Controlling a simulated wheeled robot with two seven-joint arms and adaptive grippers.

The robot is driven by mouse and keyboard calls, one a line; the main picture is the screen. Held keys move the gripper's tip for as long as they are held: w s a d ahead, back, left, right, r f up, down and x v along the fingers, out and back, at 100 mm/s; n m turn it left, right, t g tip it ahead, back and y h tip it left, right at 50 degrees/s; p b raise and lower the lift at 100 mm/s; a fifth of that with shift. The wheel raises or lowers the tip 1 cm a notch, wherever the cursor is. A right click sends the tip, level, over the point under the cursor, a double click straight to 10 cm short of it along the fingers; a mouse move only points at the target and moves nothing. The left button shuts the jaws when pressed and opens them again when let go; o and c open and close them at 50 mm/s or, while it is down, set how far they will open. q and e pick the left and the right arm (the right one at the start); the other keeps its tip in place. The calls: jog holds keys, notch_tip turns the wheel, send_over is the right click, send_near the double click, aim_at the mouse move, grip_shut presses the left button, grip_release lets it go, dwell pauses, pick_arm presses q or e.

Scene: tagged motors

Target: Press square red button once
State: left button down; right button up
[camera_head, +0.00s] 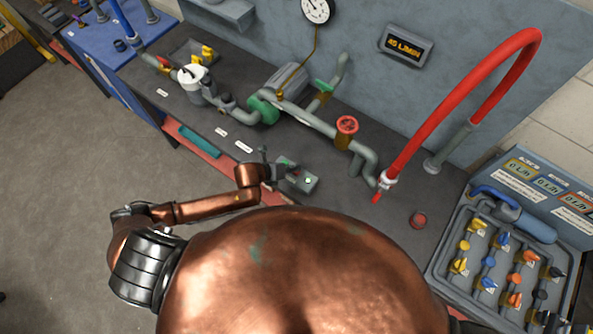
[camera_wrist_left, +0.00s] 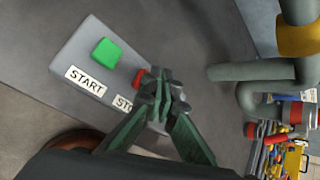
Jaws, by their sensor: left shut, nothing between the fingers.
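The square red button (camera_wrist_left: 139,77) is on a grey control box (camera_wrist_left: 75,50), partly hidden behind my left fingertips in the left wrist view. Under it is a label partly covered, reading "STO". A square green button (camera_wrist_left: 106,53) with a "START" label sits beside it on the same box. My left gripper (camera_wrist_left: 163,88) is shut and empty, its fingertips over or right by the red button; I cannot tell whether they touch it. In the head view the box (camera_head: 308,186) lies on the bench, with my left gripper (camera_head: 284,167) at its left end.
Pipes with a red handwheel (camera_head: 347,125) run behind the box. A red hose (camera_head: 450,85) arches at the right, near a round red knob (camera_head: 418,220) on the bench. A grey valve panel (camera_head: 447,262) stands at far right. Bench between box and knob is mostly clear.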

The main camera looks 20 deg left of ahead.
pick_arm(q)
jog(key=shift+f, duration=0.55)
dwell(0.7)
dwell(0.3)
jog(key=shift+r+p, duration=0.8)
jog(key=shift+r, duration=0.1)
notch_tip(320, 180, up, 5)
jog(key=p, duration=0.5)
dwell(0.6)
